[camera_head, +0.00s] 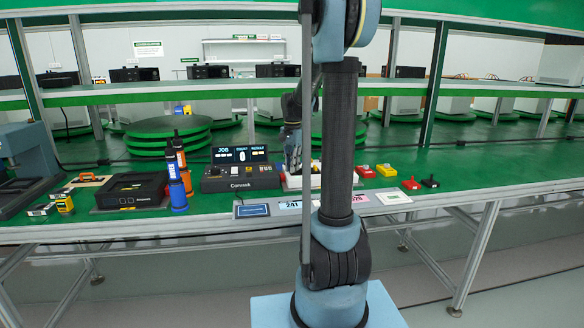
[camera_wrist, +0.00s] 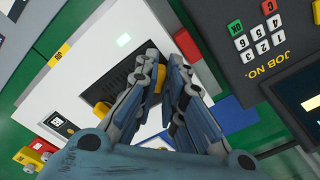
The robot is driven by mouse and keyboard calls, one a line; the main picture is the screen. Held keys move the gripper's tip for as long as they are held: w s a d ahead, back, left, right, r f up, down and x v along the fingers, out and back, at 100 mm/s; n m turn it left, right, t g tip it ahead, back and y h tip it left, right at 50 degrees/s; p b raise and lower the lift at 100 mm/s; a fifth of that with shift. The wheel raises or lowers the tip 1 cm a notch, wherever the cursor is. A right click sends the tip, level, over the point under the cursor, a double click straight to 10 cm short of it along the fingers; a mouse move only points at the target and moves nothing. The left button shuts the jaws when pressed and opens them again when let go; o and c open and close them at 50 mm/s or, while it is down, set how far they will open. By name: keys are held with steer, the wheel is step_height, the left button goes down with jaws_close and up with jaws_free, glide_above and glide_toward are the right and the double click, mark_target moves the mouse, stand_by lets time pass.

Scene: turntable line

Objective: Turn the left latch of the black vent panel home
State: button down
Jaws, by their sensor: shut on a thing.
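The black vent panel (camera_wrist: 124,80) is a dark patch set in a white housing, seen in the wrist view and partly hidden by my fingers. A yellow latch (camera_wrist: 160,77) shows between my fingers at one end of the panel. A second yellow piece (camera_wrist: 101,112) sits at the other end, clear of my gripper. My gripper (camera_wrist: 164,66) is shut on the nearer yellow latch, with a finger on each side. In the head view my gripper (camera_head: 292,157) points down at the white housing (camera_head: 292,184), mostly hidden by my arm. The latch's angle is hard to tell.
A black control box (camera_head: 240,177) with a lit display stands close left of the housing. Yellow and red parts (camera_head: 386,170) sit to the right. Cards (camera_head: 290,205) line the front edge.

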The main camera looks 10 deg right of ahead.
steer(key=c, duration=2)
jaws_free()
steer(key=shift+o, duration=0.2)
steer(key=shift+r, duration=0.1)
step_height(320, 180, up, 12)
steer(key=shift+w, duration=0.1)
